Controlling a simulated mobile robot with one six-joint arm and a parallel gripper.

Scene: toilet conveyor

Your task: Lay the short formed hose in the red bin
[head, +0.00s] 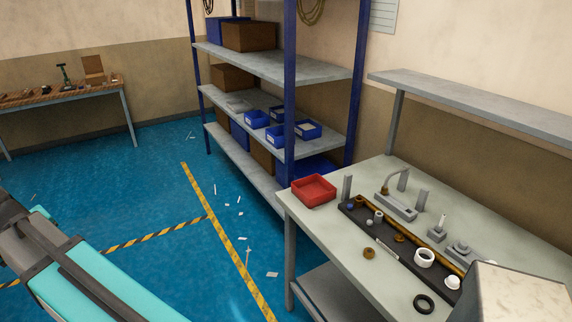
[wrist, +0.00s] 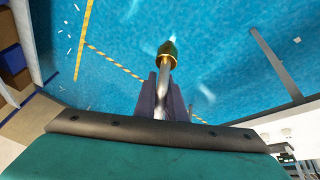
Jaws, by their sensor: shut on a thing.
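The red bin (head: 314,193) stands open at the near-left end of the grey workbench; no contents are visible in it. In the wrist view my gripper (wrist: 166,88) is shut on a slim grey tube-like piece (wrist: 164,82) with a brass collar and dark green end (wrist: 168,52). I cannot tell for certain whether this is the short formed hose. The piece sticks out beyond the fingers, with blue floor behind it. My gripper is not clearly visible in the head view. A curved brownish piece (head: 386,186) stands at a grey block on the bench.
A dark tray (head: 378,238) with several small parts lies right of the bin. A white ring (head: 424,258) and black ring (head: 423,303) are nearby. Blue-posted shelving (head: 290,100) holds blue bins behind. A raised shelf (head: 470,103) runs above the bench. Open blue floor lies left.

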